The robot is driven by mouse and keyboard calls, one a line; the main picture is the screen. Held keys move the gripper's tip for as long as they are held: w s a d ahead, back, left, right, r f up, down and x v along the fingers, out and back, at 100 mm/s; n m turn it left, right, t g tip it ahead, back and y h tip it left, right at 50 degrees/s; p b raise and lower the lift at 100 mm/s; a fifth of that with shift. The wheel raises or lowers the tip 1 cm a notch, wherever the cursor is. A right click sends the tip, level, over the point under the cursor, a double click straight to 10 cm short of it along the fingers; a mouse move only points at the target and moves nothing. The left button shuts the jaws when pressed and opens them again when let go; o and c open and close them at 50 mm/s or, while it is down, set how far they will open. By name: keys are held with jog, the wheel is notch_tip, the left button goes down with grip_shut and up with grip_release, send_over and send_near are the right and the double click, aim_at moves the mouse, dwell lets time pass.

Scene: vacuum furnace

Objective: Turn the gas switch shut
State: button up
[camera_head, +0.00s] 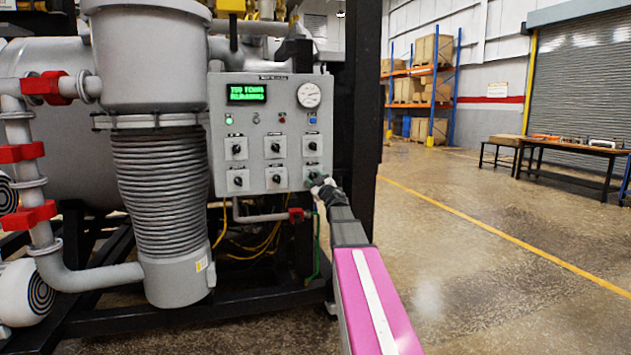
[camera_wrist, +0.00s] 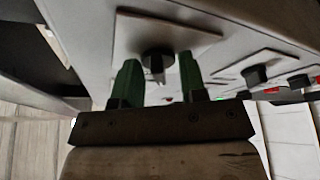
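The grey control panel (camera_head: 262,110) carries several black rotary switches on square plates. My gripper (camera_head: 318,184) is at the bottom right switch, which it partly hides in the head view. In the wrist view my gripper (camera_wrist: 159,72) has its two green fingers apart, one on each side of a black knob (camera_wrist: 156,55). Gaps show between the knob and both fingers, so it is not gripped. The knob's pointer faces down toward the gripper in that view. I cannot read the switch labels, so the frames do not confirm which is the gas switch.
Another switch knob (camera_wrist: 255,75) sits to the right in the wrist view. The panel has a lit green display (camera_head: 246,93) and a round gauge (camera_head: 309,94). A dark post (camera_head: 360,110) stands just right of the panel. The floor to the right is open.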

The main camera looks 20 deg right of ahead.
jog(key=v, duration=1)
jog(key=shift+s, duration=0.4)
jog(key=shift+f, duration=0.25)
jog(key=s+a+f+m+g+h, duration=0.1)
jog(key=s+f+m+g+h, duration=0.15)
jog(key=f, duration=0.55)
jog(key=s+a+f+m+g+h, duration=0.2)
jog(key=f+m+g+h, duration=0.15)
jog(key=f, duration=0.45)
jog(key=s+a+f+m+g+h, duration=0.1)
jog(key=s+f+m+g+h, duration=0.2)
jog(key=f, duration=0.5)
jog(key=s+a+f+g+y, duration=0.2)
jog(key=s+a+f+g, duration=0.4)
jog(key=s+f, duration=0.2)
jog(key=s+a+f+g+y, duration=0.2)
jog(key=s+a+f+g, duration=0.4)
jog(key=s, duration=0.6)
notch_tip(320, 180, down, 3)
jog(key=shift+a+r, duration=0.1)
jog(key=shift+a, duration=0.5)
jog(key=shift+s, duration=0.1)
